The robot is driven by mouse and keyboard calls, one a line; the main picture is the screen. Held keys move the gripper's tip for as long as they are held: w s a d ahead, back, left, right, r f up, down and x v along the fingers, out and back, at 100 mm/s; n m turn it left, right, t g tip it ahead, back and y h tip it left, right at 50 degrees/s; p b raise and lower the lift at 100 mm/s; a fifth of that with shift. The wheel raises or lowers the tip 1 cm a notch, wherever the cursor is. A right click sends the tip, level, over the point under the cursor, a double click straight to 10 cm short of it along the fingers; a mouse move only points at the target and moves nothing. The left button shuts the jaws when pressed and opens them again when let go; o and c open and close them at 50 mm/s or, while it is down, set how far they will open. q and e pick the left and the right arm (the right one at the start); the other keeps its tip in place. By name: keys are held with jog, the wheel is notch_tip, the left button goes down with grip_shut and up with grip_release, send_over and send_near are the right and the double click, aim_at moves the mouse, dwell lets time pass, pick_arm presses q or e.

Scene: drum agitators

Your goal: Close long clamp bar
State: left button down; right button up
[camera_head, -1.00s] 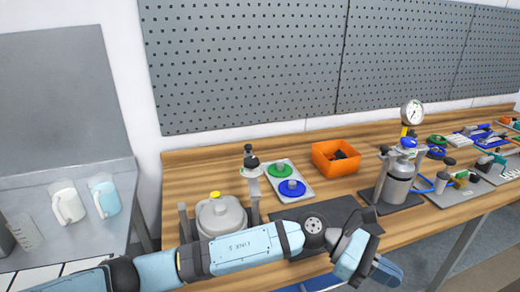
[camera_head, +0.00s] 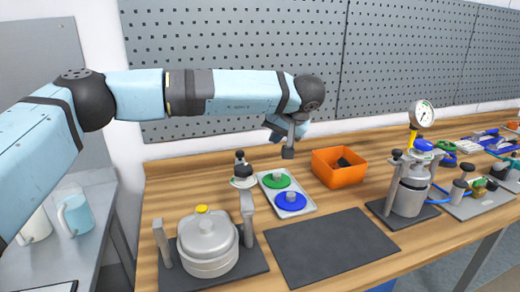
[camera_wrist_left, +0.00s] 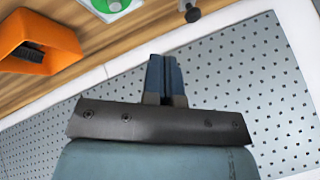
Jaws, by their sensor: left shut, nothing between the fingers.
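A grey lidded pot (camera_head: 207,248) with a yellow cap stands at the front left between two grey uprights, the right one (camera_head: 247,216) being nearer the tray. A black-knobbed piece (camera_head: 242,170) stands behind that upright. It may be the end of the long clamp bar; I cannot tell whether they are joined. No bar lies across the pot's lid. My left gripper (camera_head: 288,150) is shut and empty, above the back of the bench, right of the knob and apart from it. Its closed fingers show in the left wrist view (camera_wrist_left: 164,68). My right gripper is out of view.
A grey tray (camera_head: 310,203) holds a green and a blue disc. An orange bin (camera_head: 338,174) stands right of it. A dark mat (camera_head: 330,245) lies bare in front. A gauged vessel (camera_head: 408,190) stands further right. The perforated panel (camera_head: 400,60) rises behind.

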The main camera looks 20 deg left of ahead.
pick_arm(q)
jog(key=w+a+f, duration=0.4)
jog(key=a+f, duration=0.3)
jog(key=a, duration=0.1)
jog(key=shift+f, duration=0.4)
jog(key=shift+a, duration=0.3)
